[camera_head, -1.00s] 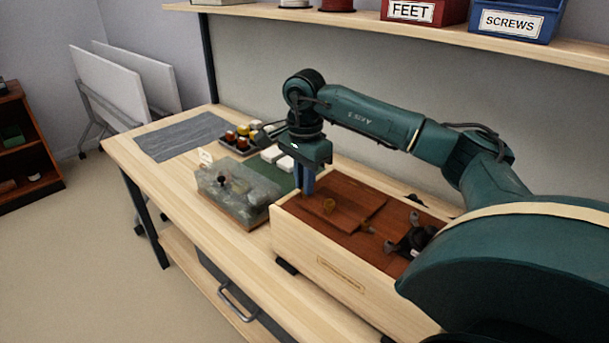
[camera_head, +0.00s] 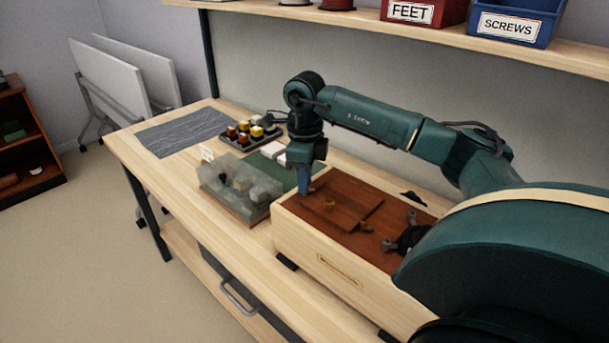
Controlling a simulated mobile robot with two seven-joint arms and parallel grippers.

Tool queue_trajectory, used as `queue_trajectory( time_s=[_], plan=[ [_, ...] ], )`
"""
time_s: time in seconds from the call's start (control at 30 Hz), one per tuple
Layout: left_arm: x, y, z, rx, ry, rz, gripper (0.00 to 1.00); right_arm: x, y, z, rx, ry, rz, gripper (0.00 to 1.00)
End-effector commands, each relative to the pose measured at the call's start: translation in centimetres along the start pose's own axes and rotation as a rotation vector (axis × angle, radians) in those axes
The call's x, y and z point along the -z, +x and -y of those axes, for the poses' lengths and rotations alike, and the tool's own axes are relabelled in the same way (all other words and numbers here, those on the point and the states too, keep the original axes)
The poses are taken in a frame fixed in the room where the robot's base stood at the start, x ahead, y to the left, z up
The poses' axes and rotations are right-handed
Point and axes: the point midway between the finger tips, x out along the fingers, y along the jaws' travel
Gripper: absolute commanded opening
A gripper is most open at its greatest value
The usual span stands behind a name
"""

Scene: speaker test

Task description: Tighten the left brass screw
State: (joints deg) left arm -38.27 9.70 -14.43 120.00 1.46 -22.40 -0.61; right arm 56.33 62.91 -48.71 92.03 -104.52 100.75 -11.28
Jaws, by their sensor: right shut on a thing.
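The wooden speaker box (camera_head: 318,262) stands on the bench with its reddish-brown panel (camera_head: 352,192) facing up. My right gripper (camera_head: 304,190) points down at the panel's left end. It is shut on what appears to be the left brass screw, which the fingers hide. Another small brass-coloured piece (camera_head: 364,226) lies farther right, near dark fittings (camera_head: 412,238). My left gripper is not in view.
A clear lidded box (camera_head: 238,190) with dark parts stands close left of the speaker box. Behind it are a tray of coloured pieces (camera_head: 246,134), a green mat (camera_head: 262,166) and a grey cloth (camera_head: 180,132). A shelf with labelled bins (camera_head: 510,24) runs above.

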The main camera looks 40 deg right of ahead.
Motion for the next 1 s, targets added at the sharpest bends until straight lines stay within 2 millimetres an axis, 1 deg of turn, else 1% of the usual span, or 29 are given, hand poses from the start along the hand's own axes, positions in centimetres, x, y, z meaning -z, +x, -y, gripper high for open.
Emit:
queue_trajectory(
  time_s=[0.23,0.6,0.8,1.0],
  plan=[
    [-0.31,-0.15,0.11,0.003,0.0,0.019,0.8,0.1,-0.14,0.1,0.002,0.237,-0.002,0.0],
    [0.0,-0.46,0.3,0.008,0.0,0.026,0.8,0.09,-0.15,0.08,0.002,0.579,-0.002,0.0],
    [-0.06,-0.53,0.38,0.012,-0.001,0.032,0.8,0.09,-0.11,0.07,0.002,0.73,-0.002,0.0],
    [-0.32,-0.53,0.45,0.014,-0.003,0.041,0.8,0.08,-0.09,0.06,0.001,0.834,-0.002,0.0]
  ],
)
